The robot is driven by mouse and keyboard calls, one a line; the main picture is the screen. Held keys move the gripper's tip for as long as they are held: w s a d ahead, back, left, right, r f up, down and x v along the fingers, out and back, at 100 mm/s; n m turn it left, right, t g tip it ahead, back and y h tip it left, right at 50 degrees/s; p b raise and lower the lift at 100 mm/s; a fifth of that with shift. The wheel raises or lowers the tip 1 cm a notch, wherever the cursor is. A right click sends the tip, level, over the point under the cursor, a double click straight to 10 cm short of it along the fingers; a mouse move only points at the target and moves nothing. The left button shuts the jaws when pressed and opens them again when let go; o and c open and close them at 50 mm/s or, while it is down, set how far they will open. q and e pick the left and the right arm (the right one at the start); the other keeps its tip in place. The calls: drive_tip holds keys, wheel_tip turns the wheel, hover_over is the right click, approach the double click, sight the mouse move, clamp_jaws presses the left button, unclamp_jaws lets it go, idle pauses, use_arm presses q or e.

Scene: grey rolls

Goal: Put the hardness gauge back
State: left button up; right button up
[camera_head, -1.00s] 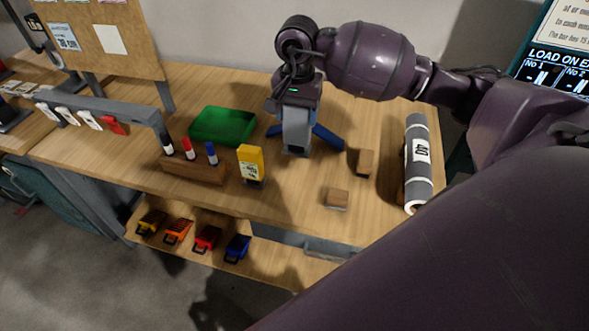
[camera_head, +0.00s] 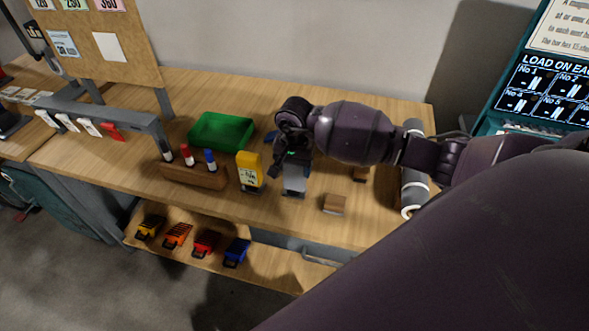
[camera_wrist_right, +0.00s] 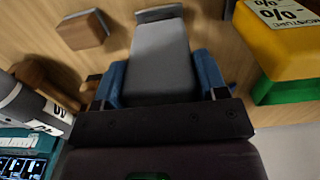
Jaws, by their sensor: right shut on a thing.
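My right gripper (camera_head: 293,166) is shut on a grey block-shaped device, which I take to be the hardness gauge (camera_head: 294,184). The gauge is roughly upright just right of the yellow moisture meter (camera_head: 249,170). In the right wrist view the grey gauge (camera_wrist_right: 160,55) lies between two blue finger parts (camera_wrist_right: 207,75). I cannot tell whether its lower end touches the table. A blue piece (camera_head: 270,137) shows on the table behind the gripper, mostly hidden by the arm. My left gripper is not in view.
A grey roll (camera_head: 413,188) lies at the right. A green tray (camera_head: 222,131) and a wooden marker holder (camera_head: 193,175) are left. The table's front edge is close.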

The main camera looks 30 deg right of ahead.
drive_tip(key=shift+f, duration=0.8)
drive_tip(key=shift+f, duration=0.2)
drive_tip(key=o, duration=0.9)
drive_tip(key=shift+r, duration=0.1)
